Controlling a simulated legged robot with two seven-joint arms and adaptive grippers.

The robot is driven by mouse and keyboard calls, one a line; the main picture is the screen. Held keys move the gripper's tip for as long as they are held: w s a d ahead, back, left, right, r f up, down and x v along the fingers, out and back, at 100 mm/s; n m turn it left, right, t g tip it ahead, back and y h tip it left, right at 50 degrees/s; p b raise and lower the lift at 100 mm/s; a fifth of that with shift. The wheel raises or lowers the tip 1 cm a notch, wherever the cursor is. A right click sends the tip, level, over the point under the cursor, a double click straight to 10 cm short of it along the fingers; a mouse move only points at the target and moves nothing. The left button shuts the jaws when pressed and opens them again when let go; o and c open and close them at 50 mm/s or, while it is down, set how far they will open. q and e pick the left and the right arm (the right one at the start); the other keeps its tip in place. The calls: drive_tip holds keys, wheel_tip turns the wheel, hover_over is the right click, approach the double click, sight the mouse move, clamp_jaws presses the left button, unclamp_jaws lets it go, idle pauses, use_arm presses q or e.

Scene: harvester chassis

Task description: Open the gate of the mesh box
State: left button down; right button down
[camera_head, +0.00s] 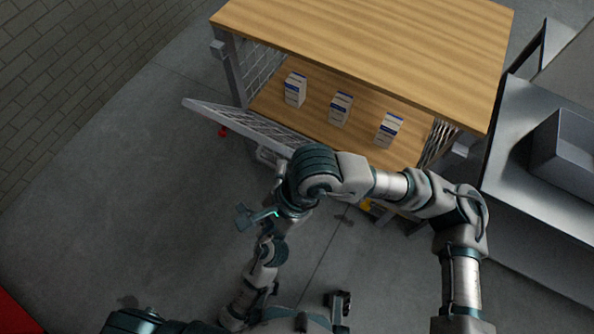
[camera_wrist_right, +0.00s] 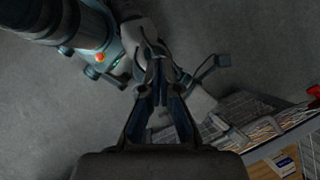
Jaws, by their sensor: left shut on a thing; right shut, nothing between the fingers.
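The mesh box has a wooden top (camera_head: 365,35) and a mesh side (camera_head: 262,70). Its front is uncovered at the left and middle, showing the wooden floor inside. The mesh gate (camera_head: 235,120) stands swung out from the front, its right end hidden behind my right arm. It also shows in the wrist view (camera_wrist_right: 240,108). My left gripper (camera_head: 270,157) is shut at the gate's outer face, on what looks like its handle; my right arm partly covers it. My right gripper (camera_wrist_right: 160,80) is shut and empty, beside the left arm; the head view hides its fingertips.
Three white-and-blue cartons (camera_head: 340,108) stand upright inside the box. A grey metal bench (camera_head: 530,170) stands close at the right. A brick wall (camera_head: 60,70) is at the upper left. Grey floor (camera_head: 110,190) left of the gate is clear.

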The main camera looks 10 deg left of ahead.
use_arm(q)
drive_tip(key=shift+s+d+f, duration=0.1)
drive_tip(key=shift+d+f, duration=0.1)
drive_tip(key=shift+d, duration=0.05)
use_arm(e)
drive_tip(key=w+d+f+n+t+h, duration=0.1)
drive_tip(key=w+f+t+h, duration=0.1)
drive_tip(key=w+t, duration=0.2)
drive_tip(key=w+d+f+n+t+h, duration=0.1)
drive_tip(key=w+f+n+t+h, duration=0.1)
drive_tip(key=w, duration=0.5)
drive_tip(key=w+d+f+n+t+h, duration=0.1)
drive_tip(key=w+f+n+t+h, duration=0.1)
drive_tip(key=w+t, duration=0.4)
drive_tip(key=shift+w+f+h, duration=0.2)
drive_tip(key=shift+f+h, duration=0.4)
drive_tip(key=shift+f, duration=0.3)
drive_tip(key=shift+s, duration=0.1)
